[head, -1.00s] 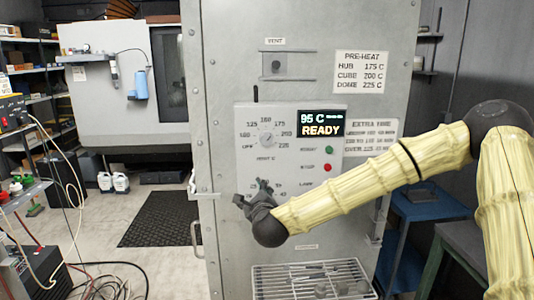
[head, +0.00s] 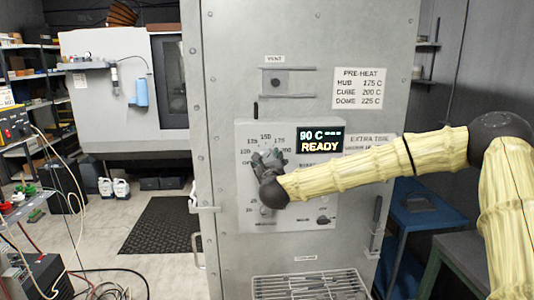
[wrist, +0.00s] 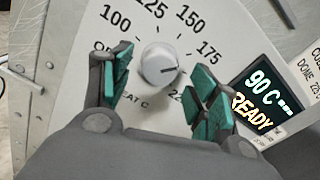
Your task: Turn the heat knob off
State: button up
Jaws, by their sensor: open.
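The heat knob (wrist: 160,64) is a round pale knob on a white dial plate, seen in the wrist view. Its dark mark points right, below the 175 label and toward the right finger. The OFF label (wrist: 103,46) is at the dial's left, partly covered by the left finger. My gripper (wrist: 162,88) is open, with green-padded fingers on either side of the knob and gaps between. I cannot tell how deep the fingertips reach. In the head view my gripper (head: 267,160) covers the knob.
The display (head: 320,140) reads 90 C READY, right of the dial. A lower dial is partly hidden under my arm, and a lamp switch (head: 323,220) is at the panel's lower right. A wire rack (head: 310,287) juts out below. A door handle (head: 197,250) is at left.

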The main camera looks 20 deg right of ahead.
jog(key=shift+p+x, duration=0.4)
jog(key=shift+x, duration=0.8)
jog(key=c, duration=1)
jog(key=shift+f+b, duration=0.1)
jog(key=shift+b, duration=0.2)
